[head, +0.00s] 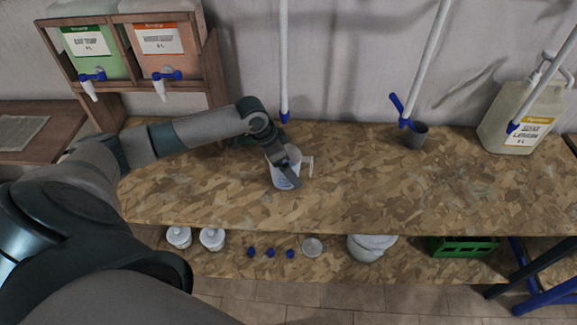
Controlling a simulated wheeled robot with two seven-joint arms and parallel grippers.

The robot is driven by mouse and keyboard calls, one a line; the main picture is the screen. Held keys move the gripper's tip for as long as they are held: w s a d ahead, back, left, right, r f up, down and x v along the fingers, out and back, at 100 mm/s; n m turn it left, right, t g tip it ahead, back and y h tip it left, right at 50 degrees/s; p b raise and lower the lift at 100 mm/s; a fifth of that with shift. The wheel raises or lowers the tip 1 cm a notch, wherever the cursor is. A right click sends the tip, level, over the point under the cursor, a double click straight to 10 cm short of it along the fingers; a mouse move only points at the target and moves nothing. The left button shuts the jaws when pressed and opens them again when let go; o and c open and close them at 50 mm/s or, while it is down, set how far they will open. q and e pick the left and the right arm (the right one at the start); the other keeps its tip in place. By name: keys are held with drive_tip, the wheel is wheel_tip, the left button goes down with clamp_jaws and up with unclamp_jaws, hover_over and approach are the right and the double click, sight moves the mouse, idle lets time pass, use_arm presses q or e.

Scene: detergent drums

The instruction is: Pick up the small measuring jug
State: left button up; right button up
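A small whitish measuring jug (283,182) stands on the speckled wood-chip worktop, left of centre, with its pale handle on its right side. My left gripper (286,168) reaches down over it from the upper left. A dark finger crosses the front of the jug and hides part of its rim and wall. The other finger is hard to make out, so I cannot tell whether the gripper is closed on the jug. My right gripper is not in view.
A wooden rack (126,45) with green and orange drums stands back left. White pipes with blue ends hang behind. A grey cup (417,136) and a large canister (520,115) stand right. The lower shelf holds white containers, blue caps and a green crate (463,246). The worktop's middle right is clear.

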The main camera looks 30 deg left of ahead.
use_arm(q)
drive_tip(key=shift+w+f, duration=0.1)
drive_tip(key=shift+f, duration=0.15)
drive_tip(key=c, duration=1.3)
drive_tip(key=shift+r, duration=0.1)
drive_tip(key=shift+c, duration=0.2)
drive_tip(key=shift+r, duration=0.2)
